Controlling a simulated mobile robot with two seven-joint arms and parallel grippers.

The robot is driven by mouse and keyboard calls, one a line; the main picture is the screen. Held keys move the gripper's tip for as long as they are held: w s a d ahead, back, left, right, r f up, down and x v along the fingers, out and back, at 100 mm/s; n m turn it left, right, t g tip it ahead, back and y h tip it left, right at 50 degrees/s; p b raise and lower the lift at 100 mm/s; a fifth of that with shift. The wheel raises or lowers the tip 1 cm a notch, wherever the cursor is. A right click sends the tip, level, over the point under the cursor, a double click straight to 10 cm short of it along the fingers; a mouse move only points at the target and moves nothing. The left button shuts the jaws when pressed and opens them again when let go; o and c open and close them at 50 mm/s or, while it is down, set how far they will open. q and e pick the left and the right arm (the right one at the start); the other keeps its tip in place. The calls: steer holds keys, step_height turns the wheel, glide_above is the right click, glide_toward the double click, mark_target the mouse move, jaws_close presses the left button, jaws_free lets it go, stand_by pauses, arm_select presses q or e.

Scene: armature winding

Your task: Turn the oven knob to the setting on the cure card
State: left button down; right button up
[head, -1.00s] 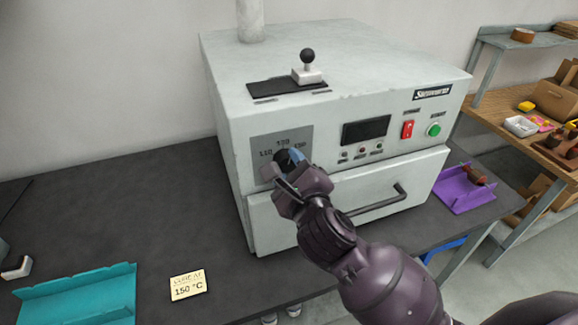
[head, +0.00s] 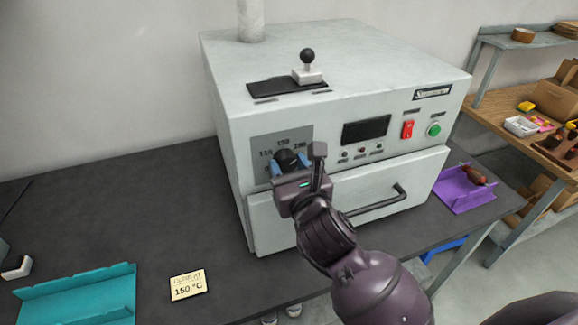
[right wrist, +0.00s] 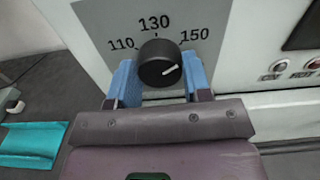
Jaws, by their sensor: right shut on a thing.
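The black oven knob (head: 288,158) sits on a grey dial plate marked 110, 130 and 150. My right gripper (head: 291,165) is shut on it, with one blue fingertip on each side. In the right wrist view the knob (right wrist: 160,62) shows between the fingers (right wrist: 160,80), and its white pointer line points right and slightly up, on the 150 side. The cure card (head: 188,285), a pale yellow note reading 150 °C, lies on the dark bench at the front. My left gripper is not in view.
The pale oven (head: 300,110) has a display, a red switch (head: 407,129), a green button (head: 434,130) and a drawer handle (head: 385,202). A teal tray (head: 80,297) lies front left, a purple tray (head: 462,190) right of the oven.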

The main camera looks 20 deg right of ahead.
steer(key=shift+m, duration=0.3)
steer(key=o, duration=0.9)
steer(key=s+b, duration=0.1)
steer(key=s, duration=1)
steer(key=shift+d+b, duration=0.2)
steer(key=shift+b, duration=0.2)
steer(key=shift+w, duration=0.1)
